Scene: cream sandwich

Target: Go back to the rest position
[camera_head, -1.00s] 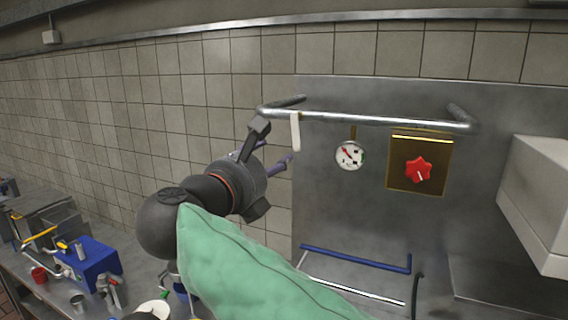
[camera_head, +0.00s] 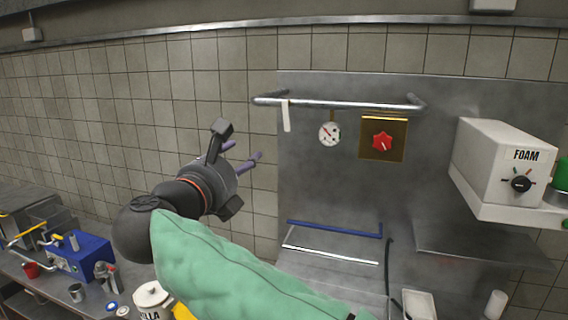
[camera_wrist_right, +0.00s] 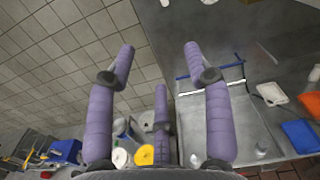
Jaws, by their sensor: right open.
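My right gripper (camera_head: 243,153) is in the middle left of the head view, in front of the tiled wall. Its purple fingers point right and up. In the right wrist view its fingers (camera_wrist_right: 160,62) are spread apart with nothing between them. My right arm, in a green sleeve, comes in from the bottom. The gripper is apart from the metal rail (camera_head: 340,105), which is up and to its right. My left gripper does not show in either view.
A white strip (camera_head: 287,116), a gauge (camera_head: 330,134) and a red knob (camera_head: 382,141) are by the rail. A FOAM machine (camera_head: 503,165) stands at right. A blue device (camera_head: 82,256) and a jar (camera_head: 151,298) are on the counter at lower left. A blue bar (camera_head: 335,229) is below.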

